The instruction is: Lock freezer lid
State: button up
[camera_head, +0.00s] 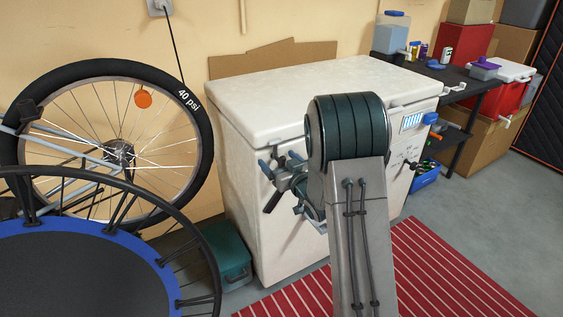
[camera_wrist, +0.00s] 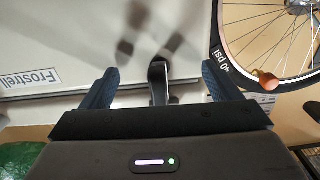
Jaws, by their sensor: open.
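The white chest freezer (camera_head: 245,190) stands against the wall, and its lid (camera_head: 310,90) lies flat and looks closed. My gripper (camera_head: 280,163) is at the left part of the freezer's front, just below the lid edge. In the wrist view, my gripper (camera_wrist: 159,69) is open, with one blue finger on each side of a dark latch-like piece (camera_wrist: 158,82). The fingers appear apart from that piece; contact cannot be told. A "Frostrell" label (camera_wrist: 32,78) is on the freezer at left. My arm hides much of the freezer front in the head view.
A bicycle wheel (camera_head: 195,130) and a trampoline (camera_head: 80,270) crowd the left. A green box (camera_head: 229,255) sits on the floor by the freezer. A red striped mat (camera_head: 430,270) lies in front. A dark table (camera_head: 470,80) with containers stands right.

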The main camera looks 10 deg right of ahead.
jog(key=shift+o, duration=1.1)
jog(key=b+v, duration=0.2)
jog(key=v, duration=0.5)
jog(key=shift+r, duration=0.15)
jog(key=s+d+r+m+g+h+p, duration=0.1)
jog(key=s+r+g+h+p, duration=0.25)
jog(key=r+p, duration=0.3)
jog(key=s+d+r+m+g+h+p, duration=0.1)
jog(key=s+r+m+g+h+p, duration=0.2)
jog(key=r+p, duration=0.4)
jog(key=s+a+r+g+p, duration=0.2)
jog(key=s+r+g+p, duration=0.2)
jog(key=s, duration=0.7)
jog(key=s+a+r+g+p, duration=0.2)
jog(key=s+r+g+p, duration=0.2)
jog(key=s, duration=0.8)
notch_tip(320, 180, up, 4)
jog(key=y+p, duration=0.1)
jog(key=p, duration=0.1)
jog(key=shift+r+n+p, duration=0.25)
jog(key=shift+n+p, duration=0.05)
jog(key=shift+p, duration=0.05)
jog(key=shift+s+a, duration=0.1)
jog(key=shift+a, duration=0.05)
